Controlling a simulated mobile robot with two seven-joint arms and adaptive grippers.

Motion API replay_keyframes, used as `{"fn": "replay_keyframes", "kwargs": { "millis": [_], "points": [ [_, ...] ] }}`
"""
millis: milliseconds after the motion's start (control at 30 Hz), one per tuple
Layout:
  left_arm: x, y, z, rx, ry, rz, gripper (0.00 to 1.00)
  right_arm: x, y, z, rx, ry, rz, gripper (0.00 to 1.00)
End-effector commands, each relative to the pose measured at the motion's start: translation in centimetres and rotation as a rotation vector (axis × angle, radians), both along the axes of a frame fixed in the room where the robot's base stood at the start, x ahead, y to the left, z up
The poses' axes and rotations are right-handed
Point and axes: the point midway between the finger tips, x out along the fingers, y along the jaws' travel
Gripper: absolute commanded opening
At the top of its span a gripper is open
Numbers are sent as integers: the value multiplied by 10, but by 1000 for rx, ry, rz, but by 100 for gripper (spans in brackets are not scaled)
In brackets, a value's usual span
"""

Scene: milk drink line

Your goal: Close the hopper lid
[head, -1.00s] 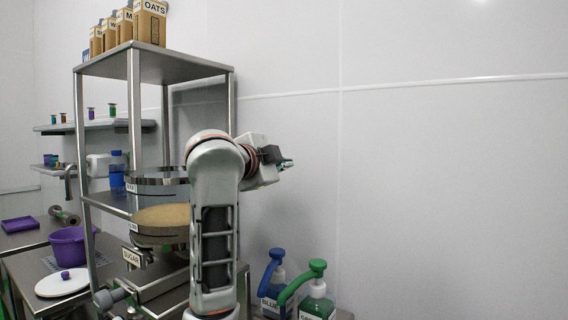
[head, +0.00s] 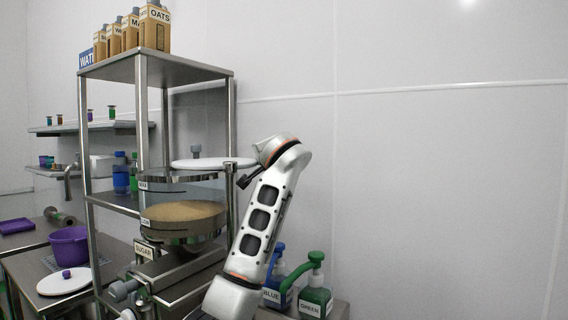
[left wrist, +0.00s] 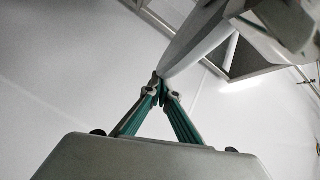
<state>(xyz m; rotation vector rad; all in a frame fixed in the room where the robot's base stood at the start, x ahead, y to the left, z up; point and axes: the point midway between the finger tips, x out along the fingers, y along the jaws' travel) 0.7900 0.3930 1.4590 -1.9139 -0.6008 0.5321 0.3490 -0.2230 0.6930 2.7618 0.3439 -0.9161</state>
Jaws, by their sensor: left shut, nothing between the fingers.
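The hopper (head: 160,188) is a round see-through vessel with pale brown contents, a MAX mark and a SUGAR label below. Its white round lid (head: 205,163), with a grey knob, lies about level at the rim's height. The lid is off to the right, covering only part of the opening. My left gripper (head: 244,182) is shut and empty at the lid's right side, just below its edge. In the left wrist view, the closed fingertips (left wrist: 160,77) are at the edge of the white lid (left wrist: 192,42); contact is hard to tell. My right gripper is out of view.
A steel rack (head: 140,68) with posts surrounds the hopper, with cartons on top. Blue and green pump bottles (head: 315,298) stand at the lower right. A purple pot (head: 70,247) and another white lid (head: 52,286) are at the left. The wall side at right is free.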

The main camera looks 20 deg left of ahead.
Motion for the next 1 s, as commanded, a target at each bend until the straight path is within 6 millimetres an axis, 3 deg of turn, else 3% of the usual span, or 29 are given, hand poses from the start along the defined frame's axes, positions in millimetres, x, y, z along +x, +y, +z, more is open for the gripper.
{"fn": "replay_keyframes", "kwargs": {
  "millis": [467,1000],
  "points": [
    [-6,49,1,1,2,359,0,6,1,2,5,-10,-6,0],
    [-25,89,0,-2,-2,364,0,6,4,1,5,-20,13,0]
  ]
}}
